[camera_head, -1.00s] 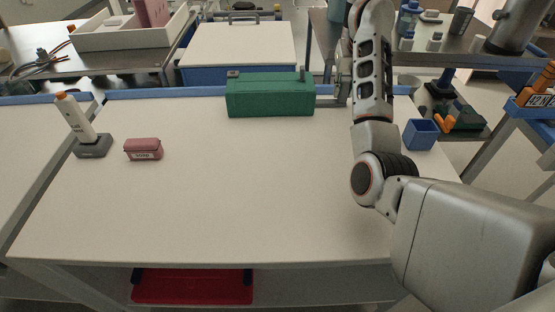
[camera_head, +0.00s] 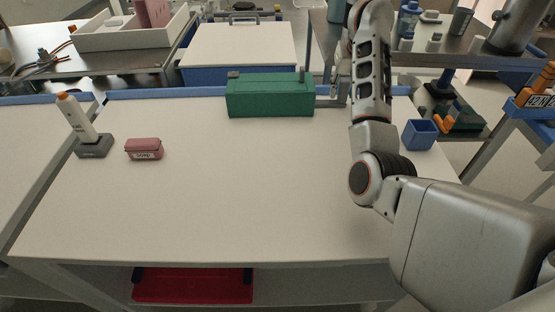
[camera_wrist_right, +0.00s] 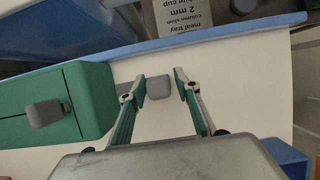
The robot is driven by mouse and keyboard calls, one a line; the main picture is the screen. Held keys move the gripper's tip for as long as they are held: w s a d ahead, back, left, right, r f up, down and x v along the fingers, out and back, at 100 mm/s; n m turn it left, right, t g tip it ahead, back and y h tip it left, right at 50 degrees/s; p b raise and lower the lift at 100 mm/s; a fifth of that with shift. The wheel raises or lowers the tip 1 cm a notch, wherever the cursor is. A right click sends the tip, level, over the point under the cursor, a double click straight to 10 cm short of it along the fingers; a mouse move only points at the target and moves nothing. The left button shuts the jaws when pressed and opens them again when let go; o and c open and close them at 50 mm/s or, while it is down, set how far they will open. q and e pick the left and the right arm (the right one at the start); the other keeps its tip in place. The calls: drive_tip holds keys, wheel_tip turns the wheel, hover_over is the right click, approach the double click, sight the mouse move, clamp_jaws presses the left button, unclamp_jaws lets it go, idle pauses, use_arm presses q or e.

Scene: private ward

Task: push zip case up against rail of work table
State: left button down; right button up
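The green zip case (camera_head: 270,98) lies at the back of the white work table (camera_head: 230,190), its long side along the blue rail (camera_head: 160,92). In the right wrist view the case (camera_wrist_right: 88,88) is left of my gripper, and its far edge looks very close to the rail (camera_wrist_right: 210,36); I cannot tell if they touch. My right gripper (camera_wrist_right: 159,84) is open just right of the case, its fingers apart. A grey block (camera_wrist_right: 159,89) shows between the fingers; what it belongs to is unclear. My left gripper is not in view.
A pink labelled case (camera_head: 144,149) and a white bottle-shaped device on a grey base (camera_head: 92,148) stand at the left. A blue open bin (camera_head: 419,134) is at the right, near my arm. The table's middle and front are clear. A red tray (camera_head: 192,286) lies below.

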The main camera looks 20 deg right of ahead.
idle(0.3)
drive_tip(key=shift+v, duration=3.8)
